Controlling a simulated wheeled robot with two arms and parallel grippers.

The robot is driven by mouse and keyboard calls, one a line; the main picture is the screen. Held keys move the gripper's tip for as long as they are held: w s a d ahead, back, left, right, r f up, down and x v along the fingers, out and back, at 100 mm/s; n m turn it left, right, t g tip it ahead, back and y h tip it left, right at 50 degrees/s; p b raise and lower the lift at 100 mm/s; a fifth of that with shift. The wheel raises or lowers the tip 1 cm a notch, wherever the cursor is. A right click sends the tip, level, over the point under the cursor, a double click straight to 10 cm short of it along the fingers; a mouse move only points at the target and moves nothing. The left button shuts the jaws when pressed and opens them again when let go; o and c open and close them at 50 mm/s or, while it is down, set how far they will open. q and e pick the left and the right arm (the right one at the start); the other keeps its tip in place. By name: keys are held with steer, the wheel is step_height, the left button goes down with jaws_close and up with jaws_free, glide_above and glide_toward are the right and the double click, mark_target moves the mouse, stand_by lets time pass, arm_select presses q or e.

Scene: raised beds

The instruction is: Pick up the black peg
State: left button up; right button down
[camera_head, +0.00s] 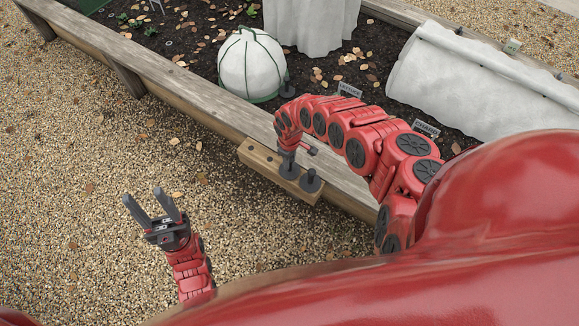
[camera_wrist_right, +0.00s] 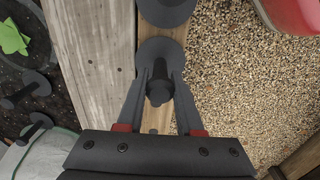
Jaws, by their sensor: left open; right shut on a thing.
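My right gripper (camera_head: 288,157) points down over a wooden block with holes (camera_head: 256,157) fixed along the bed's outer edge. It is shut on a black peg (camera_wrist_right: 159,90) with a round disc; the fingers show on both sides of its stem in the right wrist view. That peg's disc (camera_head: 288,171) is at the block, and I cannot tell whether it is lifted at all. A second black peg (camera_head: 311,181) stands upright in the block beside it. My left gripper (camera_head: 145,196) is open and empty above the gravel, at the left.
The raised bed's wooden edge (camera_head: 190,92) runs diagonally behind the block. In the bed are a white covered dome (camera_head: 252,66), a long white cover (camera_head: 470,85), small labels and more black pegs (camera_wrist_right: 28,90). Open gravel (camera_head: 80,150) lies at the left.

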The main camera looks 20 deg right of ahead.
steer(key=shift+r, duration=0.1)
steer(key=shift+r+p, duration=1.15)
steer(key=shift+r, duration=3.75)
